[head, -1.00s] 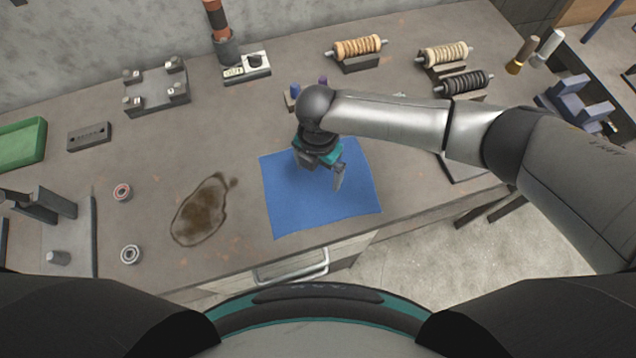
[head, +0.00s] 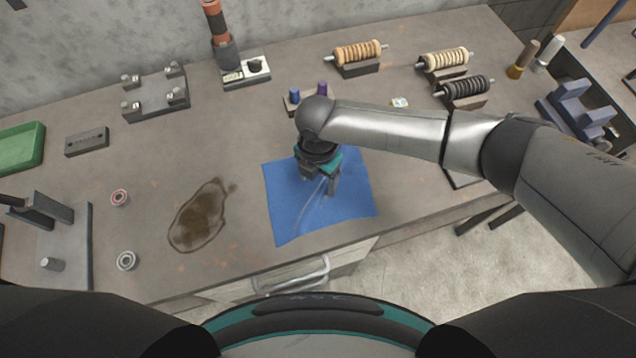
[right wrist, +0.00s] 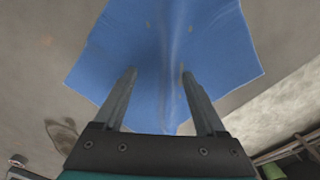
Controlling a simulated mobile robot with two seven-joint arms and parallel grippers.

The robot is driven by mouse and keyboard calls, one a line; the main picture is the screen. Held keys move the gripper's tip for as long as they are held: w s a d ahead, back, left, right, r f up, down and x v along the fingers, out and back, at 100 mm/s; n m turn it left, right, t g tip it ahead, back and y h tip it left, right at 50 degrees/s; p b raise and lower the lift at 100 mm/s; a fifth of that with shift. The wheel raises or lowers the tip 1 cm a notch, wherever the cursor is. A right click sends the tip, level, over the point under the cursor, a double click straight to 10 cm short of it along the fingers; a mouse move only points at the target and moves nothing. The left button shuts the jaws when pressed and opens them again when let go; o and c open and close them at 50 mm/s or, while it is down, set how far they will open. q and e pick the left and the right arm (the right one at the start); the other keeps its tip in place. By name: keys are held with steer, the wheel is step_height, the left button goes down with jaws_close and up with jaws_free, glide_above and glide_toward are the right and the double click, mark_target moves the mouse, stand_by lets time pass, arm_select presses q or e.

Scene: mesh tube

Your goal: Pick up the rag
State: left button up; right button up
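The blue rag (head: 350,197) lies on the workbench near its front edge, with creases near my gripper. My right gripper (head: 329,190) is over the middle of the rag, pointing down. In the right wrist view the rag (right wrist: 215,45) has a raised fold running between the two fingers (right wrist: 159,72). The fingers stand apart with a clear gap, and the fold does not fill it. Whether the fingertips touch the cloth is hard to tell. My left gripper is out of view.
A dark brown stain (head: 202,215) is left of the rag, with two small rings (head: 126,261) farther left. A small holder with blue and purple pieces (head: 305,97) stands behind my gripper. Spools (head: 358,53) stand at the back. A drawer handle (head: 291,277) juts below the front edge.

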steer(key=shift+s+d+f, duration=0.1)
steer(key=shift+s+f, duration=0.05)
steer(key=c, duration=1)
jaws_close()
step_height(320, 180, up, 12)
steer(key=p, duration=1.1)
steer(key=shift+p, duration=0.4)
step_height(320, 180, up, 9)
